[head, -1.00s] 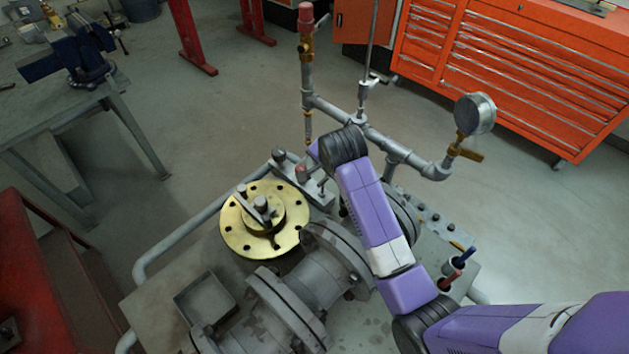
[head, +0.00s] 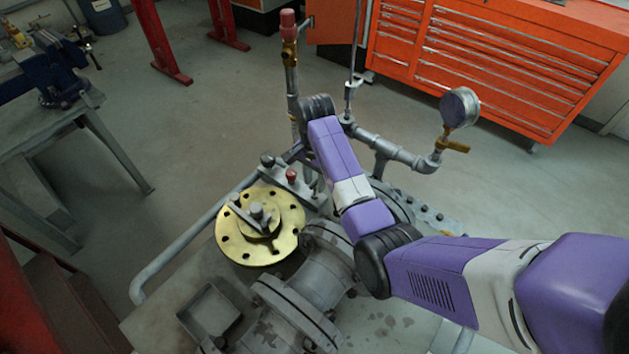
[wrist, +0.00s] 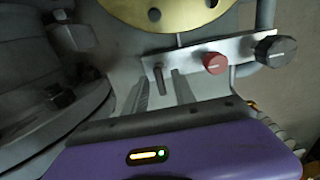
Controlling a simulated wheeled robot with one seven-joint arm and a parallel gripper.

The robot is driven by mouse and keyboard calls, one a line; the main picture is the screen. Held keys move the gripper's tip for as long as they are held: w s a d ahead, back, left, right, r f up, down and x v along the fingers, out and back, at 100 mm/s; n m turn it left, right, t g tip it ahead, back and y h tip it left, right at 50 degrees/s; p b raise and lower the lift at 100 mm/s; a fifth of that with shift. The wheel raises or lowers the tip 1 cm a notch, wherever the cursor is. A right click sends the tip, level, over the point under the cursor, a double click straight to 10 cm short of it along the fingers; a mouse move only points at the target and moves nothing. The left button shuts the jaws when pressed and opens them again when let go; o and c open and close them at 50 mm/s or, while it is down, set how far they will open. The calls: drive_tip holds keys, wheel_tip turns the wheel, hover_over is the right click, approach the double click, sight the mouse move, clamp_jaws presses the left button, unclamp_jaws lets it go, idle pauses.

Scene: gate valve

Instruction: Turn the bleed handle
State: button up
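A grey bracket plate (wrist: 195,52) beside the brass flange carries a black knob (wrist: 275,50), a red knob (wrist: 214,62) and a short grey pin-like lever (wrist: 159,76). In the head view the red knob (head: 291,176) and black knob (head: 267,160) show left of my arm. A brass lever (head: 455,147) sits below the gauge. No label shows which part is the bleed handle. My gripper (wrist: 162,88) is open in the wrist view, its two fingers apart on either side of the grey lever; contact cannot be told. In the head view my arm mostly hides the gripper.
The brass flange (head: 236,248) and grey valve body (head: 322,271) stand close by. A vertical pipe with a red cap (head: 288,22) and the gauge pipework (head: 395,152) rise near my arm. A workbench (head: 60,122) is at left, a red tool cabinet (head: 490,62) behind.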

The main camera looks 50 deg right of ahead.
drive_tip(key=shift+f, duration=0.55)
clamp_jaws()
